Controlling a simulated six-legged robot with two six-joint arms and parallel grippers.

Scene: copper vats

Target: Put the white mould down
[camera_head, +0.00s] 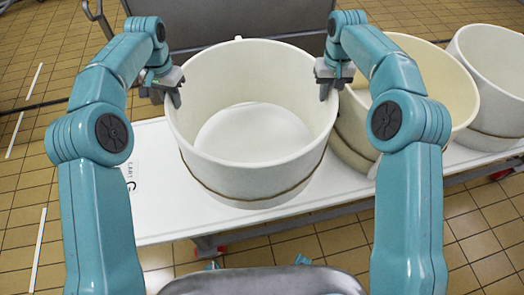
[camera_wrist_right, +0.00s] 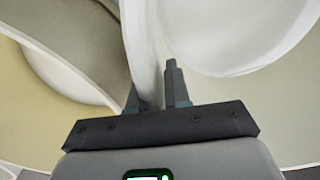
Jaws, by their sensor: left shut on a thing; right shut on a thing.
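The white mould (camera_head: 255,172) is a large round open tub with a thin dark band low on its outside. It is upright over the white cart top (camera_head: 160,215); I cannot tell whether its base touches. My left gripper (camera_head: 173,92) is shut on the left rim of the mould. My right gripper (camera_head: 328,88) is shut on its right rim. In the right wrist view the mould's wall (camera_wrist_right: 143,45) passes between the fingers of my right gripper (camera_wrist_right: 153,95). The mould's underside is hidden.
A cream tub (camera_head: 430,75) stands close on the mould's right, partly behind my right arm. Another white tub (camera_head: 495,65) stands further right. The cart top is bare at the left, near a "CART G" label (camera_head: 130,180). A grey metal vessel (camera_head: 245,30) stands behind.

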